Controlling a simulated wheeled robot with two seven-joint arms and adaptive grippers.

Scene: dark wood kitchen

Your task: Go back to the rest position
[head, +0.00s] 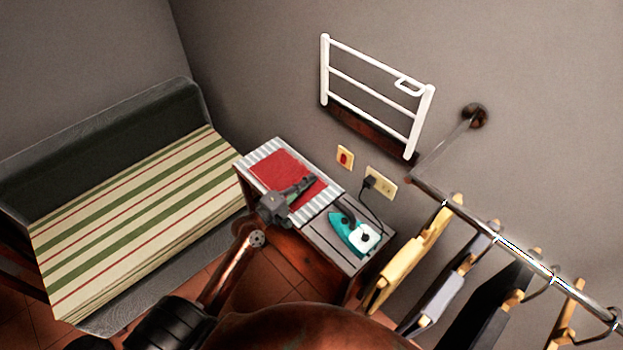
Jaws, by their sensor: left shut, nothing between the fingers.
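My left gripper (300,187) is shut and empty. In the head view it is over the red cloth (276,170) on the small wooden cabinet (315,262). I cannot tell whether it touches the cloth. The arm reaches in from the lower left. My right gripper is not in view.
A teal iron (346,231) stands on the cabinet's right part, its cord plugged into a wall outlet (381,182). A striped bench (130,215) is at the left. Clothes on hangers (415,262) hang from a metal rail (515,252) at the right. A white rack (372,90) is on the wall.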

